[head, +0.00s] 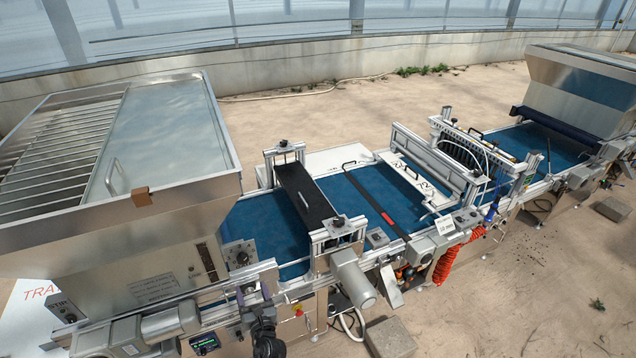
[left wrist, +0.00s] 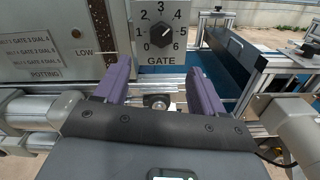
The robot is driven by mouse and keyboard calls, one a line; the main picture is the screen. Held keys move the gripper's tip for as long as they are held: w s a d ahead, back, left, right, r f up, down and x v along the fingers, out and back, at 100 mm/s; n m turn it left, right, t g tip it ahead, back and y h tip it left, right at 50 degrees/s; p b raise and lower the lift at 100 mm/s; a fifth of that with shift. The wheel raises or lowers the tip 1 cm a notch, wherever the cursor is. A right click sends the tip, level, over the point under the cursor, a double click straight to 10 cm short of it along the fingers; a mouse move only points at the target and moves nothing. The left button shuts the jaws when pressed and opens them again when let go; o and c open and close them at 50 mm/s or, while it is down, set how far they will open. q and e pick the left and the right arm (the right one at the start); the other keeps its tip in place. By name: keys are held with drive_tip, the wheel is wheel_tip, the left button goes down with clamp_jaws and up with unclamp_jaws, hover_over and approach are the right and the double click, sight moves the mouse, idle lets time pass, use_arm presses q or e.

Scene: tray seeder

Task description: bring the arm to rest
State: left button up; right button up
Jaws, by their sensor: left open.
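My left gripper (head: 262,299) is at the front of the seeder line, below the gate dial plate (head: 240,254). In the left wrist view its two purple fingers (left wrist: 160,88) are spread wide. Nothing is held between them. The gate dial (left wrist: 160,36), a black knob on a plate numbered 0 to 6, lies beyond and above the fingertips, apart from them. Its white mark points to the upper right, near 5. My right gripper does not show in either view.
The steel hopper (head: 145,245) stands close on the left. A black cross-plate (head: 304,195) spans the blue belt (head: 268,228). A grey motor cylinder (head: 353,279) juts out at the right of my gripper. A concrete block (head: 391,338) lies on the sandy floor.

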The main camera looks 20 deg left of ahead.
use_arm(q)
drive_tip(key=s+f+g+h, duration=0.2)
drive_tip(key=s+f+g, duration=0.1)
drive_tip(key=s+f, duration=1.2)
drive_tip(key=s+d+f+n+g+h, duration=0.2)
drive_tip(key=s+d+f+n, duration=0.1)
drive_tip(key=s+d, duration=0.3)
drive_tip(key=s+d+f+n+g+h, duration=0.2)
drive_tip(key=s+d+f+n, duration=0.15)
drive_tip(key=s, duration=0.45)
drive_tip(key=s+d+r+n+g+h, duration=0.1)
drive_tip(key=r+n+h, duration=0.1)
drive_tip(key=r+n, duration=0.5)
drive_tip(key=s+d+r+n+g+h, duration=0.1)
drive_tip(key=s+d+r+n+h, duration=0.1)
drive_tip(key=r+n, duration=0.5)
drive_tip(key=s+d+r+n+h, duration=0.2)
drive_tip(key=r+n, duration=0.5)
drive_tip(key=r, duration=0.8)
drive_tip(key=shift+r+g, duration=0.15)
drive_tip(key=shift+g, duration=0.25)
